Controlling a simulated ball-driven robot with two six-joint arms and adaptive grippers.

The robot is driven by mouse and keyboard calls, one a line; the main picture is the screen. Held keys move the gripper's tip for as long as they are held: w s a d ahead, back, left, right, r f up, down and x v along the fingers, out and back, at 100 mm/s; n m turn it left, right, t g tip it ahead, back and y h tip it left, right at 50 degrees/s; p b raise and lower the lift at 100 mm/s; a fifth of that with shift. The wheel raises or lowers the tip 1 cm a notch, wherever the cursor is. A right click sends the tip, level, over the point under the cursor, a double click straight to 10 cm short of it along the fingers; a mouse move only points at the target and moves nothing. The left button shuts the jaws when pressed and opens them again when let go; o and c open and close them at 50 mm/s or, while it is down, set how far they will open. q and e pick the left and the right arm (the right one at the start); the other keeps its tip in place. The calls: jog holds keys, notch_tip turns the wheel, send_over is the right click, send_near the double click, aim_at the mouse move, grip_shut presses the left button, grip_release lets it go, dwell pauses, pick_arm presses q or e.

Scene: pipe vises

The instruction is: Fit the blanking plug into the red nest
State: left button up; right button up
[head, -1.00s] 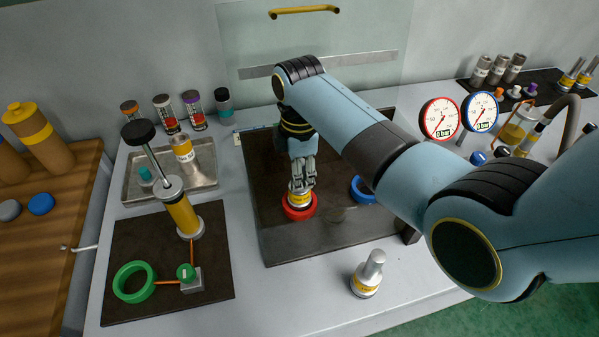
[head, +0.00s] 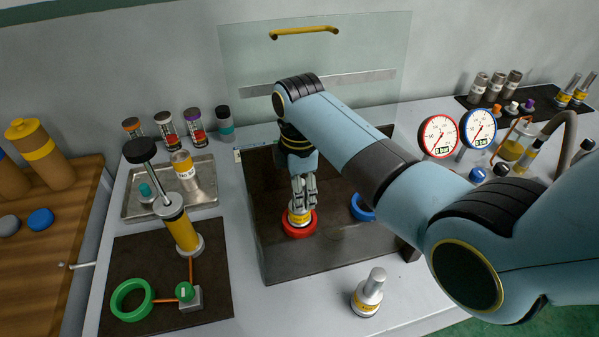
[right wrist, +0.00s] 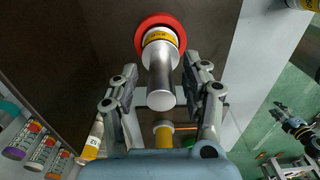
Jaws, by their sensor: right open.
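A grey metal plug with a yellow label band, which I take for the blanking plug (right wrist: 160,75), stands in the red nest (right wrist: 172,24) in the right wrist view. In the head view its yellow band (head: 299,218) shows just above the red nest (head: 299,231). My right gripper (head: 303,196) points down over it. In the right wrist view the open fingers (right wrist: 160,84) stand on both sides of the plug's handle, with gaps. Whether the plug is fully seated cannot be told. My left gripper is not in view.
A similar yellow-banded plug (head: 368,294) stands on the grey bench in front of the dark plate (head: 300,262). A blue ring (head: 362,207) is to the right of the red nest. A hand pump (head: 180,228) and green ring (head: 131,299) are at left. Two gauges (head: 438,137) stand at right.

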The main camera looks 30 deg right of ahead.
notch_tip(320, 180, up, 11)
jog(key=shift+r+b, duration=0.1)
jog(key=shift+b, duration=0.25)
dwell(0.4)
